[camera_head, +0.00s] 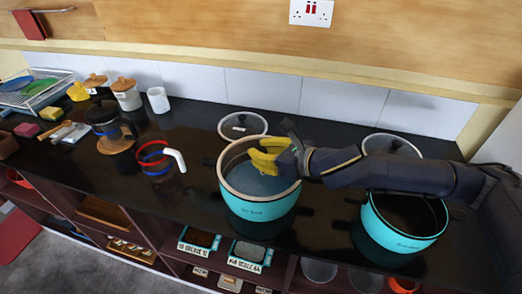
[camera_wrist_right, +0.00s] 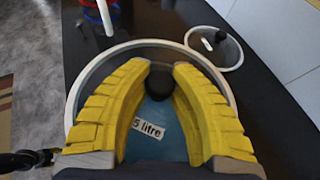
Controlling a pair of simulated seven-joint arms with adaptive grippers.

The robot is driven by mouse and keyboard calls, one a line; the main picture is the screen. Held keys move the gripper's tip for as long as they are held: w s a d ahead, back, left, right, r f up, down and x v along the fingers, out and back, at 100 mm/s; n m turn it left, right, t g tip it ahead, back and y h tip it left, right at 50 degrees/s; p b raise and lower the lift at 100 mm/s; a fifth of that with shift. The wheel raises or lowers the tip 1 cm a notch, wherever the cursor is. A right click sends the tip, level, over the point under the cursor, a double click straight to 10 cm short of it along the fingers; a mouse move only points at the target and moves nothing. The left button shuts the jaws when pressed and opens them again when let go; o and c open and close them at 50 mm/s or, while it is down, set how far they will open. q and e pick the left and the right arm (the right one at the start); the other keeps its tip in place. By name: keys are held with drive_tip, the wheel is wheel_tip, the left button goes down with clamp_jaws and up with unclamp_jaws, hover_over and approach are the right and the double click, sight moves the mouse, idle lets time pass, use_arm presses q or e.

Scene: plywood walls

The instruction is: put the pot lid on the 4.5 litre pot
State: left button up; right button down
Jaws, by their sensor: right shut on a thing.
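My right gripper (camera_head: 267,158) is at the middle pot, its yellow fingers shut on the black knob (camera_wrist_right: 160,84) of a pot lid. The lid's round pale rim (camera_wrist_right: 82,84) surrounds the fingers in the wrist view. In the head view the lid (camera_head: 233,180) lies level at the mouth of the teal pot (camera_head: 257,208); I cannot tell whether it rests fully on the rim. A label (camera_wrist_right: 148,129) reading "5 litre", partly covered by a finger, shows between the fingers.
A second teal pot (camera_head: 404,238) stands open at the right, below my right arm. Other lids lie behind the pots, one at the middle (camera_head: 242,124) and one at the right (camera_head: 405,145). A jug (camera_head: 160,160) and a French press (camera_head: 105,120) stand left.

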drive_tip(key=c, duration=1.1)
unclamp_jaws()
drive_tip(key=shift+c, duration=0.2)
